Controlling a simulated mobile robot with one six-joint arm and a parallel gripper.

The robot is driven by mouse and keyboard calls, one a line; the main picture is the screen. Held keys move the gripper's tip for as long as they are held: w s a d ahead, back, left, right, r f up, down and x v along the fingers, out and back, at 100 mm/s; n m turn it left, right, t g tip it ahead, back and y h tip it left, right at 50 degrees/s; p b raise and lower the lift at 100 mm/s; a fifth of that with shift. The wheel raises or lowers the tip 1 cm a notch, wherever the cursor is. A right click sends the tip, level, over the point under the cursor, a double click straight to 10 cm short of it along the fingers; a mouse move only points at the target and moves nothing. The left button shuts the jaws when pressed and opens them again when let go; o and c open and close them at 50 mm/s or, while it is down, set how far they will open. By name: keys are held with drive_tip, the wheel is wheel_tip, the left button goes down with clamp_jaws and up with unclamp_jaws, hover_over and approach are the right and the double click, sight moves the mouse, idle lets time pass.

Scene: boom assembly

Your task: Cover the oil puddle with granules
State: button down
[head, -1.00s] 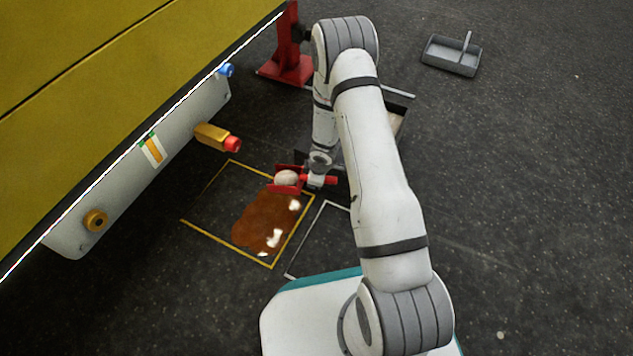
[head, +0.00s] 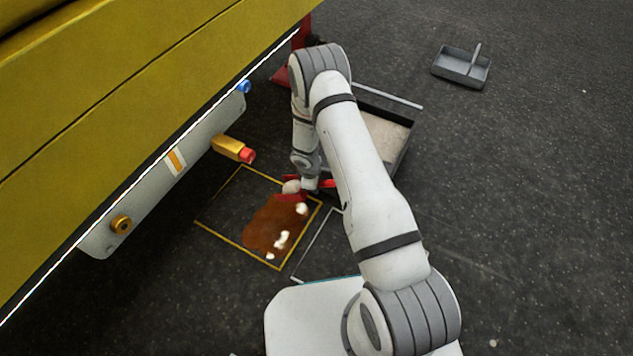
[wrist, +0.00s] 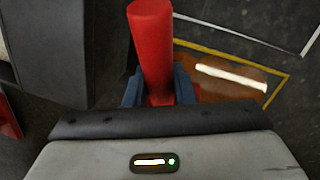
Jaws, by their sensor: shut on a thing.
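The brown oil puddle (head: 268,228) lies on the dark floor inside a yellow outline. Bright white patches show on it, and I cannot tell whether they are glare or granules. It also shows in the wrist view (wrist: 225,88). My gripper (head: 312,185) is shut on the red handle (wrist: 152,50) of a scoop, between blue-grey jaws in the wrist view. The red scoop (head: 291,197) is over the far edge of the puddle, with pale granules (head: 291,186) at it. It looks tilted, and its bowl is partly hidden. The granule tray (head: 380,135) stands behind my arm.
A yellow machine body (head: 130,90) overhangs the left, with a grey panel (head: 165,175) and a brass fitting with a red cap (head: 233,148) near the puddle. A grey pan (head: 460,68) lies at the back right. The right floor is clear.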

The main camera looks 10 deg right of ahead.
drive_tip(key=shift+w+a+r+h+p, duration=0.25)
drive_tip(key=shift+a+r+h+p, duration=0.2)
drive_tip(key=shift+a+h+p, duration=0.1)
drive_tip(key=shift+w+a+r+g+h+b, duration=0.2)
drive_tip(key=shift+a+g+h, duration=0.1)
drive_tip(key=shift+a+h, duration=0.25)
drive_tip(key=shift+w+a+r+g+h+b, duration=0.1)
drive_tip(key=shift+w+a+r+g+h, duration=0.1)
drive_tip(key=shift+a+g+h, duration=0.3)
drive_tip(key=shift+s+r, duration=0.1)
drive_tip(key=shift+r, duration=0.05)
drive_tip(key=s+a+p, duration=0.3)
drive_tip(key=s+a, duration=0.6)
drive_tip(key=s, duration=0.3)
drive_tip(key=shift+s+a, duration=0.2)
drive_tip(key=shift+a, duration=0.05)
idle(0.6)
